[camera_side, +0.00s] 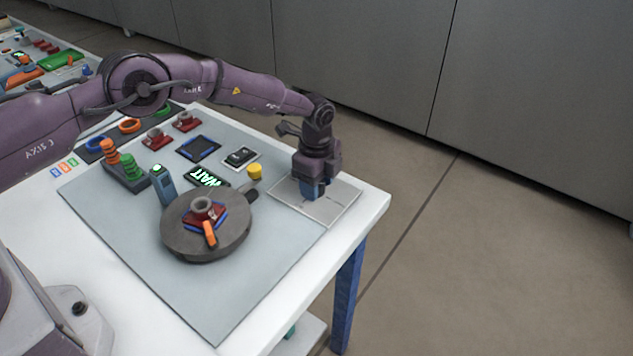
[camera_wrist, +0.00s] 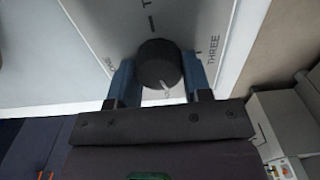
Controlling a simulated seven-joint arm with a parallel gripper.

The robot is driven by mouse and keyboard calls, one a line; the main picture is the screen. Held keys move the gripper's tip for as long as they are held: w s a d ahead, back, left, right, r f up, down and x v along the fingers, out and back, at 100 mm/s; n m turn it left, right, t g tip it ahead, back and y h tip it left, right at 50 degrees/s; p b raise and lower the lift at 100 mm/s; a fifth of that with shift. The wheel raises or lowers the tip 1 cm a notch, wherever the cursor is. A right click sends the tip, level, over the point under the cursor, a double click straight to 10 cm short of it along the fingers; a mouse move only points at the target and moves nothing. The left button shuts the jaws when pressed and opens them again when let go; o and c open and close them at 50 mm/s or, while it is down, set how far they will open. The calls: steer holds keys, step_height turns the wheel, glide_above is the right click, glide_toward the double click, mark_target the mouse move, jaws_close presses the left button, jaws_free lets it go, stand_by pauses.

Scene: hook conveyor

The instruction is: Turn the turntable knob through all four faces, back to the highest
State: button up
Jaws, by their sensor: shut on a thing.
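The dark round knob (camera_wrist: 158,60) sits between the two blue fingers of my gripper (camera_wrist: 160,76) in the wrist view. My gripper is shut on it from both sides. A pale pointer line on the knob's face points to the bottom, slightly right. The knob stands on a light plate (camera_wrist: 105,22) with printed marks; THREE reads at the right, other labels are partly cut off or hidden. In the side view my gripper (camera_side: 314,190) is down over the plate (camera_side: 338,207) and hides the knob. The round dark turntable (camera_side: 178,240) carries a red and blue stack and an orange piece.
A blue-grey post (camera_side: 163,187) with a green light stands at the turntable's back left. The mat in front of the turntable is clear.

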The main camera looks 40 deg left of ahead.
steer(key=n, duration=0.3)
steer(key=shift+w+n, duration=0.1)
steer(key=shift+n, duration=0.3)
steer(key=n, duration=0.3)
steer(key=shift+n, duration=0.3)
steer(key=n, duration=0.3)
steer(key=shift+w+n, duration=0.15)
steer(key=shift+n, duration=0.15)
steer(key=shift+a+n, duration=0.1)
steer(key=shift+n, duration=1.7)
steer(key=o, duration=0.9)
step_height(320, 180, up, 13)
steer(key=shift+r, duration=0.1)
